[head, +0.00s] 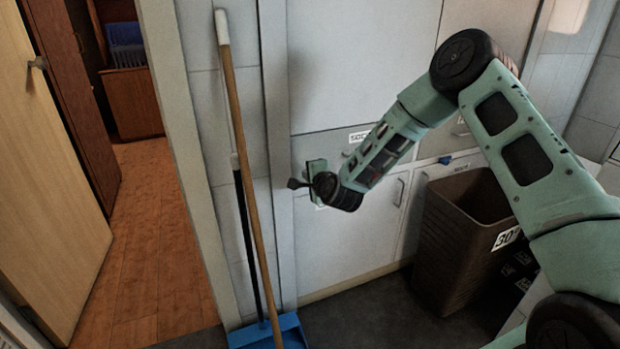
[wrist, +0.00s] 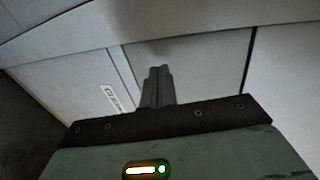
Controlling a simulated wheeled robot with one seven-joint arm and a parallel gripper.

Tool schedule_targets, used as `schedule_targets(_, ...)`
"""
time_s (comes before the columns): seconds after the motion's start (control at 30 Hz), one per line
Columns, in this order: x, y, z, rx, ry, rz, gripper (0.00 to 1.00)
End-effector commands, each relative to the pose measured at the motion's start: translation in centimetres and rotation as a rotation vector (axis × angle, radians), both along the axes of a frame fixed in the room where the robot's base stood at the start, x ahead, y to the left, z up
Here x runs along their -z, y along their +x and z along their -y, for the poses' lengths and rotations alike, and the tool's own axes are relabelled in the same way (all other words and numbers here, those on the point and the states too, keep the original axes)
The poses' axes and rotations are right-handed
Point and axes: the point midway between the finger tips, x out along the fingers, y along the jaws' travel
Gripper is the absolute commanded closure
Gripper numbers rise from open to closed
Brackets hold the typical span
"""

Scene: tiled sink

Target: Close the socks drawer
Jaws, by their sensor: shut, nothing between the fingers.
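The socks drawer (head: 318,146) is in the grey-white cabinet in the middle of the head view, with a label (head: 358,137) whose first letters read "SOC". My forearm covers much of its right part. How far it stands out from the cabinet is hard to tell. My gripper (head: 296,183) is in front of the cabinet near its left edge, just below the drawer's level. In the wrist view the gripper's fingers (wrist: 157,84) are together and empty, pointing at pale panels. I cannot tell whether they touch a panel.
A brown bin (head: 455,235) stands on the floor right of the cabinet door. A broom (head: 247,150) and a blue dustpan (head: 268,332) lean by the wall at left. An open doorway (head: 140,220) and a wooden door (head: 45,160) are further left. Dark floor before the cabinet is clear.

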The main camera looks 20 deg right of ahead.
Motion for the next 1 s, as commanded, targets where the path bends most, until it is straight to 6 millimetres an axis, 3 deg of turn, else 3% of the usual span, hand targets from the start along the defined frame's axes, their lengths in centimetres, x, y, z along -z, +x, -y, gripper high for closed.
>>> schedule_targets(0.7, -2.8, -8.7, 0.4, 0.000, 0.000, -0.001, 1.00)
schedule_targets(1.0, -3.1, -9.7, 0.1, -0.010, -0.006, -0.006, 1.00)
